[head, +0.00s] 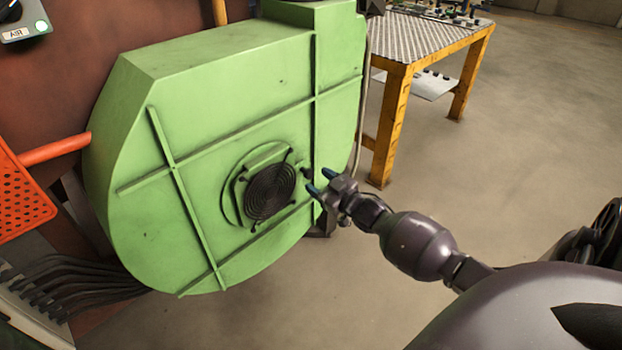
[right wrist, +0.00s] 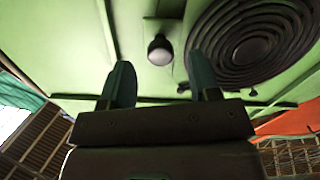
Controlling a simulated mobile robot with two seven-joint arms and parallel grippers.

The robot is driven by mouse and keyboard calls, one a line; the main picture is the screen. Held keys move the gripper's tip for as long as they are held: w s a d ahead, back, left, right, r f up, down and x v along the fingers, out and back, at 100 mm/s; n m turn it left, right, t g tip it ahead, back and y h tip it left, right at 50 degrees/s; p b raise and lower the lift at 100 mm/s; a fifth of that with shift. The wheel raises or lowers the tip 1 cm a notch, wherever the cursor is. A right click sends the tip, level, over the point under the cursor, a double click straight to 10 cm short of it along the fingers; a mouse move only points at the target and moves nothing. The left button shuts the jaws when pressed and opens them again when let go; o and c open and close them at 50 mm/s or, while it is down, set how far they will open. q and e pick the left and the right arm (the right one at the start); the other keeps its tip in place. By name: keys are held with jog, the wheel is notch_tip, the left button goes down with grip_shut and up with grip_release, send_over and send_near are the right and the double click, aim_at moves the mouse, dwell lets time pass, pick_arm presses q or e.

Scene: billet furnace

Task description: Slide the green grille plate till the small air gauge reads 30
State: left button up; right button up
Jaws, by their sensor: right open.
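The green grille plate (head: 264,157) sits on the side of the big green blower housing, with a dark round ringed grille (head: 270,192) over it. A small dark knob (head: 306,173) sticks out at its right side. My right gripper (head: 320,180) is open and empty just right of this knob, fingers pointing at the housing. In the right wrist view the knob (right wrist: 160,50) shows between the two fingertips (right wrist: 160,68), apart from both, with the grille at upper right. I cannot make out a small air gauge or its reading. My left gripper is not in view.
The green blower housing (head: 230,90) has raised ribs around the plate. A control box marked AIR (head: 20,22) is cut off at top left. An orange perforated part (head: 20,195) is at left. A yellow-legged table (head: 415,40) stands behind at right. Open floor lies between.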

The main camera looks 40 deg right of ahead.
jog(key=shift+w+a+f, duration=0.1)
jog(key=shift+w, duration=0.8)
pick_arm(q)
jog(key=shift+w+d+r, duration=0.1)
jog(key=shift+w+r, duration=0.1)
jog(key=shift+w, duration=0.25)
pick_arm(e)
jog(key=shift+w, duration=0.4)
